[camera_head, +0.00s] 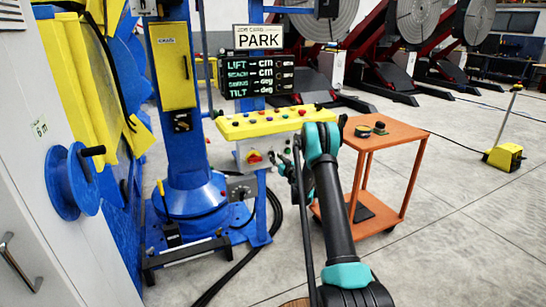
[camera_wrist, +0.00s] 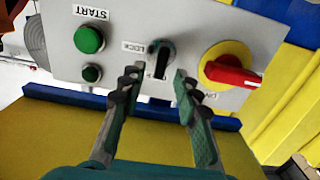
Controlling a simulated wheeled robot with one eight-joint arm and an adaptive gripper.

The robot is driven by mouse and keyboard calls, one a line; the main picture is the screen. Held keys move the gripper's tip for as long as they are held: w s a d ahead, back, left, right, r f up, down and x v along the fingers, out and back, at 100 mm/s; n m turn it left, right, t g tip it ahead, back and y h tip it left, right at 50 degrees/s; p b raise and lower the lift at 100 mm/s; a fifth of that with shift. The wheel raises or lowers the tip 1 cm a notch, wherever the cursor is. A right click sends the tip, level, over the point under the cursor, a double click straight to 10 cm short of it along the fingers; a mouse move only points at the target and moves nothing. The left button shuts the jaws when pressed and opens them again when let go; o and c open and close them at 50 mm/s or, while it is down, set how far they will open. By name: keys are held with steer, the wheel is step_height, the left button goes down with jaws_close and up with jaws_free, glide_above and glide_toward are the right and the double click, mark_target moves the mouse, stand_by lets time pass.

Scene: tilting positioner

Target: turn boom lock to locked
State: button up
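The boom lock looks to be the black selector knob (camera_wrist: 160,55) on a grey panel in the wrist view, with a small upside-down LOCK label (camera_wrist: 133,47) beside it. The knob's handle stands about upright in the picture. My gripper (camera_wrist: 155,82) is open, its two fingers apart below and on either side of the knob's lower end. I cannot tell whether they touch it. In the head view the grey control box (camera_head: 262,150) hangs under a yellow button desk, and my arm partly hides my gripper at its right side.
A green START button (camera_wrist: 89,40), a smaller green button (camera_wrist: 92,73) and a red rotary switch on yellow (camera_wrist: 228,72) flank the knob. An orange cart (camera_head: 390,135) stands right; cables lie on the floor.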

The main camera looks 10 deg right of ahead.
mark_target(274, 156)
steer(key=shift+x, duration=2.2)
jaws_close()
